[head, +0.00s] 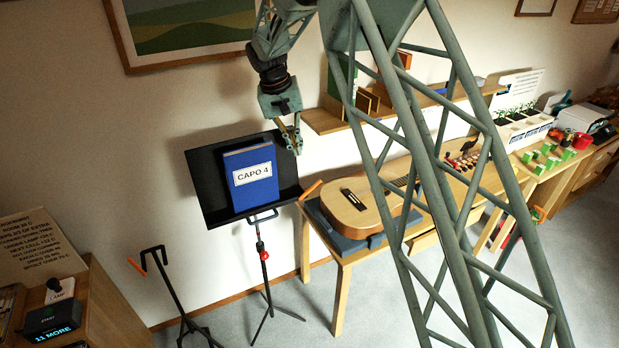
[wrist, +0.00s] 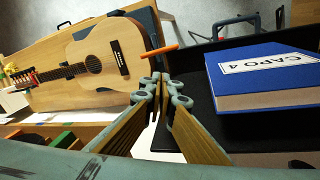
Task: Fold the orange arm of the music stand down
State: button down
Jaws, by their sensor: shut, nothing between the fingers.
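The black music stand (head: 205,180) stands left of the guitar table and holds a blue book labelled CAPO 4 (head: 251,178). Its orange arm (head: 311,190) sticks out from the desk's right edge, angled up and to the right. In the wrist view the orange arm (wrist: 160,51) shows just beyond my fingertips, with the blue book (wrist: 265,75) to the right. My gripper (head: 297,150) is shut and empty, above the orange arm near the desk's upper right corner. In the wrist view my gripper's (wrist: 161,88) fingertips are together; I cannot tell whether they touch the arm.
A guitar (head: 365,207) lies on a table (head: 340,268) close right of the stand. A shelf (head: 325,121) is on the wall behind. A smaller black stand with an orange tip (head: 136,265) stands at left. A green lattice column (head: 440,190) crosses the front.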

jog(key=p, duration=0.2)
send_over(310, 190)
jog(key=w, duration=0.2)
notch_tip(310, 190, down, 12)
jog(key=shift+s+f, duration=0.2)
jog(key=shift+s, duration=0.05)
dwell(0.3)
jog(key=shift+a, duration=0.1)
dwell(0.4)
